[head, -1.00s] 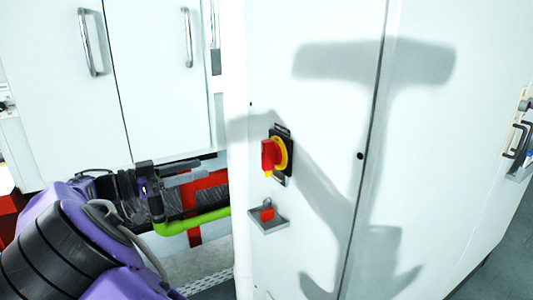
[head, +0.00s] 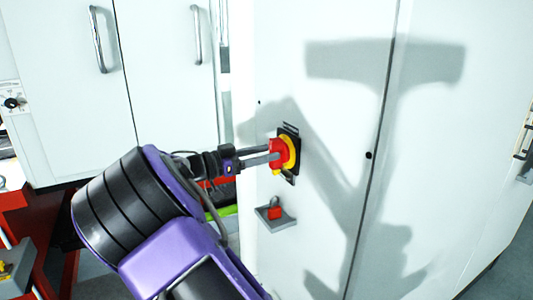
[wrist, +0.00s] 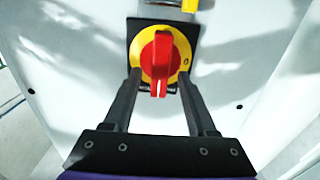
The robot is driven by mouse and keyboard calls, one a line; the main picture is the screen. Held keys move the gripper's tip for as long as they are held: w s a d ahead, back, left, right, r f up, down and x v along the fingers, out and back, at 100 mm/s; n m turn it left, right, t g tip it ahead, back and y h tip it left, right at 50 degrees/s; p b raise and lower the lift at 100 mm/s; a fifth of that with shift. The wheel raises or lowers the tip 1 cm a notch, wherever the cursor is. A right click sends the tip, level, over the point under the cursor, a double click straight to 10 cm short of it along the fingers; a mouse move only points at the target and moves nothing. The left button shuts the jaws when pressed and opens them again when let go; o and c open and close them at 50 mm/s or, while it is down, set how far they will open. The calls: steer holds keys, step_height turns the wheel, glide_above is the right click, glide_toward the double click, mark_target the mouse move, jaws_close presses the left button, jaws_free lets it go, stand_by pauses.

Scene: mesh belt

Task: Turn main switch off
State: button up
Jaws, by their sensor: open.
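The main switch is a red rotary handle (wrist: 158,62) on a yellow disc (wrist: 181,58) with a black backing plate (wrist: 133,33). It is mounted on the white cabinet face, and in the head view its red handle (head: 275,150) shows at the fingertips. In the wrist view the handle's grip bar points down toward me. My gripper (wrist: 160,82) is open, with one finger on each side of the handle and a gap to it on both sides. In the head view my gripper (head: 268,156) reaches the switch from the left.
White doors with metal handles (head: 97,40) stand behind at the left.

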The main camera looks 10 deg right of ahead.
steer(key=shift+w+d, duration=0.15)
steer(key=shift+d, duration=0.25)
steer(key=shift+c, duration=0.3)
jaws_close()
